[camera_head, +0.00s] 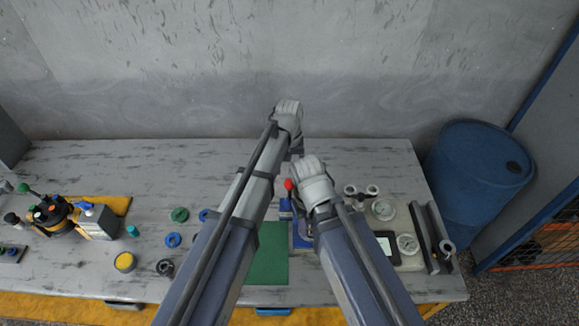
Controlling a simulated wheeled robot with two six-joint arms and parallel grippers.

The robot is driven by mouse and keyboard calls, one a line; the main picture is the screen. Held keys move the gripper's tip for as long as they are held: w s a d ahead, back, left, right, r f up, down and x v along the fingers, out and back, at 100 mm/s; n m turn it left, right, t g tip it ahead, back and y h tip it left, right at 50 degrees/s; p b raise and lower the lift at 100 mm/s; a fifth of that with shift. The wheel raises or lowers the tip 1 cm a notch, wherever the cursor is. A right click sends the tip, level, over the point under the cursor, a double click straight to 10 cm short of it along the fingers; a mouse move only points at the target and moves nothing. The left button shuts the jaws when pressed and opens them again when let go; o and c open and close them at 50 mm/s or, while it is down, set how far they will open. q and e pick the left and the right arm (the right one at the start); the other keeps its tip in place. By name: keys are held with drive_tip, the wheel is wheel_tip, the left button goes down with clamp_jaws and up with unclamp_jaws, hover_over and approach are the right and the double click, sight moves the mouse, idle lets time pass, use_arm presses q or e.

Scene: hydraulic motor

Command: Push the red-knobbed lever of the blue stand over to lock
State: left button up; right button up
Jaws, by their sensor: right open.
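The blue stand (300,238) is on the bench in the middle, partly hidden behind my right wrist and forearm. Its red knob (289,184) shows just left of my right wrist. The lever below the knob is mostly hidden. My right gripper (308,204) is open, close to the right of the knob and over the stand; its fingers are largely covered by the wrist, and I cannot tell whether it touches the lever. My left gripper (296,148) is farther back, beyond the stand, mostly hidden under its wrist, so its jaws cannot be read.
A green mat (267,255) lies left of the stand. A pale tray (411,262) with gauges and fittings is on the right, beside dark rails (428,238). Blue and green rings (173,240) and a yellow-based assembly (118,204) are on the left. A blue barrel (470,185) stands beyond the bench.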

sight(289, 180)
use_arm(q)
drive_tip(key=shift+f+b, duration=4.05)
drive_tip(key=shift+f, duration=0.2)
drive_tip(key=c, duration=0.8)
drive_tip(key=shift+a, duration=0.1)
drive_tip(key=shift+c, duration=0.2)
